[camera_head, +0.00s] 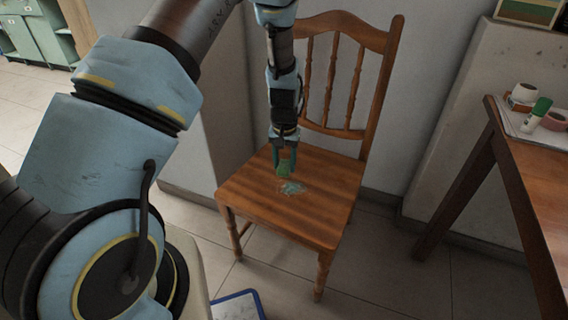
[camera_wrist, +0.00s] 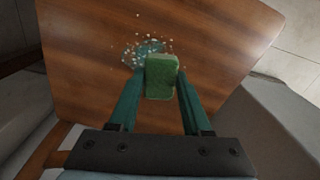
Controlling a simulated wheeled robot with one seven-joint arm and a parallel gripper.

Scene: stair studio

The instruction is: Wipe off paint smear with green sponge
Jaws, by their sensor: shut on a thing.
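My gripper (camera_head: 285,165) is shut on the green sponge (camera_head: 284,168), pointing down over the seat of a wooden chair (camera_head: 250,205). In the wrist view the sponge (camera_wrist: 161,77) sits between the two green fingers. The paint smear (camera_head: 292,188) is a pale teal patch with light specks on the seat. In the wrist view the smear (camera_wrist: 140,50) lies just beyond and to the left of the sponge, which hides part of it. I cannot tell whether the sponge touches the seat.
The chair's slatted back (camera_head: 335,80) rises behind my gripper. A wooden table (camera_head: 535,185) at the right holds a white cup (camera_head: 523,94), a green-capped tube (camera_head: 537,114) and a pink roll (camera_head: 554,121). A blue-edged tray (camera_head: 240,305) lies on the floor in front.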

